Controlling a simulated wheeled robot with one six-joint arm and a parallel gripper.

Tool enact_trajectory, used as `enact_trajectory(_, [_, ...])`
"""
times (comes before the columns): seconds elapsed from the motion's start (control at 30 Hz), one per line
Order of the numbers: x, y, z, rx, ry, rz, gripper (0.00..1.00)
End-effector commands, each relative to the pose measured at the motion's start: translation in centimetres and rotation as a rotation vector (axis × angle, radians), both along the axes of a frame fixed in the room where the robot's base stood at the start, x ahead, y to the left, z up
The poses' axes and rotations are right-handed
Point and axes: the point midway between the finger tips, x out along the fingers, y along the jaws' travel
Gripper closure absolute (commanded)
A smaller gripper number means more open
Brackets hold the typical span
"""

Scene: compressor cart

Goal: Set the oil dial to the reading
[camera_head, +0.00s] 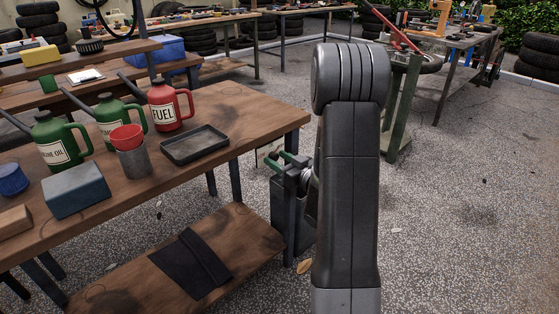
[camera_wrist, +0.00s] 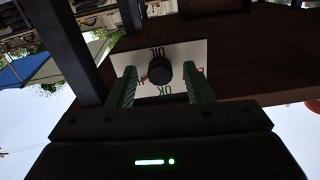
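In the wrist view, a round black dial knob (camera_wrist: 159,73) sits on a white plate (camera_wrist: 187,50). The plate is marked OIL and OK, upside down in the picture, with red marks at the sides partly covered. I cannot make out where the knob points. My gripper (camera_wrist: 160,85) is open, with one green finger on each side of the knob and a gap to it on both sides. In the head view, my arm rises at the bench's right end. Green parts there (camera_head: 292,160) look like my fingers, partly hidden, and the knob cannot be seen.
A lower shelf (camera_head: 240,235) lies beneath.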

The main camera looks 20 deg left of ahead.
Motion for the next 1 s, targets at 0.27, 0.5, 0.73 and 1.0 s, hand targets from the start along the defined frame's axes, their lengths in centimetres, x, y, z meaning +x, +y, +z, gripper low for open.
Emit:
enact_trajectory(0.27, [0.0,-0.2,0.0,0.0,-0.001,-0.001,0.54])
enact_trajectory(0.5, [-1.2,-3.2,0.1,0.0,0.0,-0.005,0.54])
enact_trajectory(0.73, [-2.9,-7.4,0.1,0.0,0.002,-0.006,0.54])
enact_trajectory(1.0, [-4.5,-11.1,0.0,0.0,0.001,-0.004,0.54])
